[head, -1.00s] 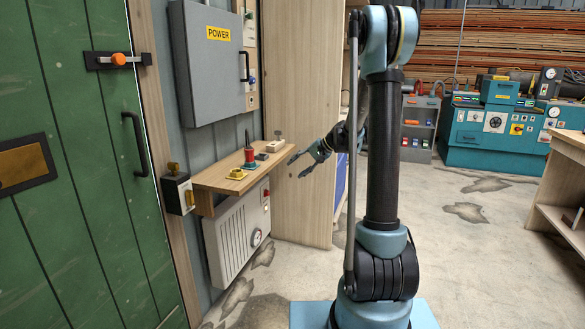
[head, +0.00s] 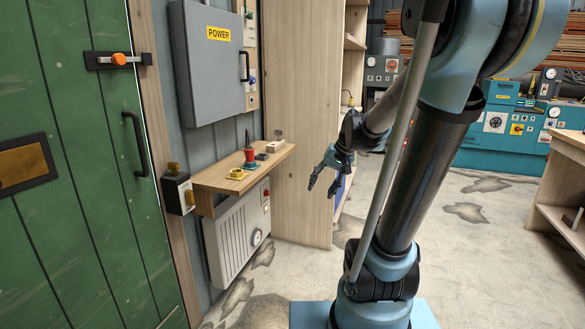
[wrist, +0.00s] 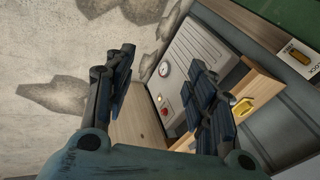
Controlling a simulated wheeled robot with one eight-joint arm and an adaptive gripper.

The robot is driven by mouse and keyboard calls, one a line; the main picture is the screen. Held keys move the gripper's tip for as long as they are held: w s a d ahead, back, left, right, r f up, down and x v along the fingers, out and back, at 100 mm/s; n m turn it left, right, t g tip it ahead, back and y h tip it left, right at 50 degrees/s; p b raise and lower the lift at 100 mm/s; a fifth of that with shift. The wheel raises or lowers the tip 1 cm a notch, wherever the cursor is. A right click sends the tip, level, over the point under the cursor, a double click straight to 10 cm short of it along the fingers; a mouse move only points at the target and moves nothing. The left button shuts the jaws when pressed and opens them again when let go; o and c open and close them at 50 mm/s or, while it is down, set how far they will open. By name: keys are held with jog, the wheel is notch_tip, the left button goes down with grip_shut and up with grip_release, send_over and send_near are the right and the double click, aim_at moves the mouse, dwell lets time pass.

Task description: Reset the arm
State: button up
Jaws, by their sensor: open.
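My gripper (head: 325,180) is open and empty in the head view, its fingers pointing down and to the left. It hangs in the air to the right of the wooden shelf (head: 215,183), in front of the wooden panel, touching nothing that I can see. In the wrist view the two dark fingers of my gripper (wrist: 158,90) stand wide apart with nothing between them. Beyond them the wrist view shows the light heater box with a round gauge (wrist: 190,60).
The shelf holds a yellow ring (head: 236,174), a red spool (head: 249,157) and small blocks. A grey POWER cabinet (head: 210,65) hangs above. A green door (head: 75,200) stands at left, a wooden bench (head: 560,195) at right. Stained concrete floor (head: 465,260) lies open between.

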jog(key=s+d+f+h, duration=0.2)
jog(key=s+d+f, duration=0.2)
jog(key=s, duration=0.5)
jog(key=s+d+f+n+h, duration=0.1)
jog(key=s+d+f, duration=0.3)
jog(key=s, duration=0.6)
jog(key=shift+s+d+f+n+h, duration=0.2)
jog(key=shift+d+n+h, duration=0.15)
jog(key=shift+h, duration=0.25)
